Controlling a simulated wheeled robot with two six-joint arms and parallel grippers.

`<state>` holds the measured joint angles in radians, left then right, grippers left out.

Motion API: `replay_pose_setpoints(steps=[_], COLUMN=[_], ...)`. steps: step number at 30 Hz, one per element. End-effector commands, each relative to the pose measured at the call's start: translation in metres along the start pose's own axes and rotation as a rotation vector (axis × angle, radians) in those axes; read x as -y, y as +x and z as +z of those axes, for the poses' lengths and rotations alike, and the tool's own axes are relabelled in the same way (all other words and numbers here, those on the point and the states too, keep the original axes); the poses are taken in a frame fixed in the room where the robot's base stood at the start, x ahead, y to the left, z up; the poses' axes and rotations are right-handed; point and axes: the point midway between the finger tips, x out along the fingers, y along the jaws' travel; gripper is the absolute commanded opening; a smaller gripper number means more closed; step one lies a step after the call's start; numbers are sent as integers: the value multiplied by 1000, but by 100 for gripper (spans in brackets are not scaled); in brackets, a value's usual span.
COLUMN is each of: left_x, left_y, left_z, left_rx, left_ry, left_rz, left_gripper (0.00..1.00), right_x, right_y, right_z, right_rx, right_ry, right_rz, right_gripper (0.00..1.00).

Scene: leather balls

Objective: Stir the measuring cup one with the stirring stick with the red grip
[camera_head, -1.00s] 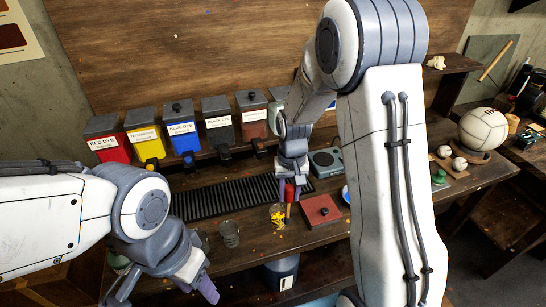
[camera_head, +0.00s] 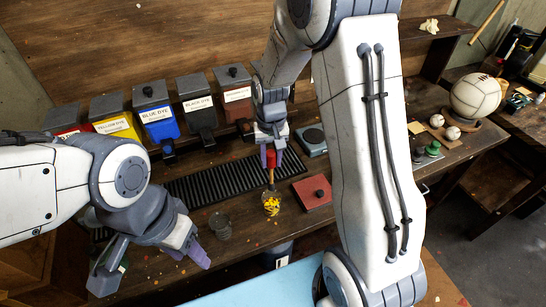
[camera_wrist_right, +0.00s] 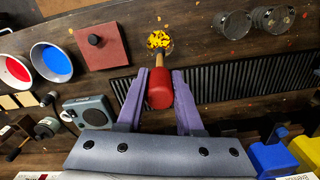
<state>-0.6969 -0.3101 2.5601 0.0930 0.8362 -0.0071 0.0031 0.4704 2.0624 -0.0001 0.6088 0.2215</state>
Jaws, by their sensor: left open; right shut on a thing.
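My right gripper (camera_head: 271,157) is shut on the red grip (camera_wrist_right: 159,92) of the stirring stick, which points down with its wooden shaft (camera_head: 271,178) below. The shaft's lower end is at the mouth of a clear cup with yellow bits (camera_head: 271,206); how far it reaches inside I cannot tell. This cup also shows in the right wrist view (camera_wrist_right: 160,42). No label is readable on it. An empty-looking clear cup (camera_head: 220,226) stands to its left. My left gripper (camera_head: 153,268) is open and empty at the lower left, apart from the cups.
A dark ribbed mat (camera_head: 215,178) lies behind the cups. Dye containers, such as the blue one (camera_head: 159,123), line the back. A grey scale-like device (camera_head: 312,140) stands behind the red box.

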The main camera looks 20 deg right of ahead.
Motion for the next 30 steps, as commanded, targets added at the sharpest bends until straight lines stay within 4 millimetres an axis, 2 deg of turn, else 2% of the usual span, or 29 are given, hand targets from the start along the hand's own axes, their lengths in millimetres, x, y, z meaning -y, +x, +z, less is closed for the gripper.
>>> replay_pose_setpoints(steps=[1,9,30], left_x=[0,2,5], left_y=[8,26,66], left_z=[0,1,4], left_rx=[0,0,0], left_ry=[0,-4,-10], left_rz=[0,0,0], left_gripper=[50,50,50], right_x=[0,-1,-3], right_y=[8,30,85], right_z=[0,0,0], right_rx=[0,-1,0], right_ry=[0,1,3], right_rz=[0,0,0], right_gripper=[0,0,0])
